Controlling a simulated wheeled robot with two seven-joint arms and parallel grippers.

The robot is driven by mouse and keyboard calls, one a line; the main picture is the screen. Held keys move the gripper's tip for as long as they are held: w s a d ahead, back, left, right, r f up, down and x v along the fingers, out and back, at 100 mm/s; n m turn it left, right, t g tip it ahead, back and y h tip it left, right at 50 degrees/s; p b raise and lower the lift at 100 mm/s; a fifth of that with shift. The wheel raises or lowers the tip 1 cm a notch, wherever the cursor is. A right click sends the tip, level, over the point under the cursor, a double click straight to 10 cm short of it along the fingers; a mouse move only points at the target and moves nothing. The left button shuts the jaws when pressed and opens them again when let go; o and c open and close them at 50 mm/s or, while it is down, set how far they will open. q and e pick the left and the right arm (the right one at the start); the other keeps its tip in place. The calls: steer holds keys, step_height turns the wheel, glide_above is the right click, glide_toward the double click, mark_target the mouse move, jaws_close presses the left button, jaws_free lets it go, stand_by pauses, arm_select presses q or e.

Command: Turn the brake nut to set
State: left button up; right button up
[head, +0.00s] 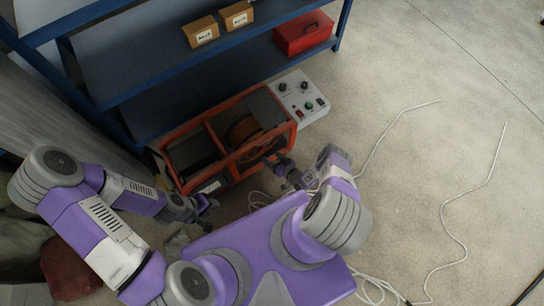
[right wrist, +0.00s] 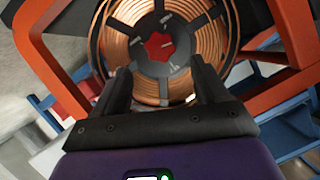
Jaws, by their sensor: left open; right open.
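The brake nut (right wrist: 158,46) is a red lobed knob at the centre of a dark hub in the right wrist view. The hub sits in a spool of copper-coloured wire (right wrist: 113,42), held in an orange frame that also shows in the head view (head: 282,124). My right gripper (right wrist: 160,68) is open, its two fingers spread to either side of the hub's lower part, facing the nut. Whether it touches anything is unclear. In the head view the right gripper (head: 272,163) is at the frame's front side. My left gripper (head: 205,205) is open and empty, in front of the frame's left end.
A white control panel (head: 312,105) with knobs adjoins the frame's right end. Blue shelving (head: 130,95) behind holds two cardboard boxes (head: 201,31) and a red toolbox (head: 303,32). Pale cables (head: 447,215) lie on the floor at right, where much room is free.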

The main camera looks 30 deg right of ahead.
arm_select(q)
steer(key=shift+s, duration=0.1)
arm_select(e)
steer(key=shift+s+r, duration=0.1)
steer(key=shift+s, duration=0.15)
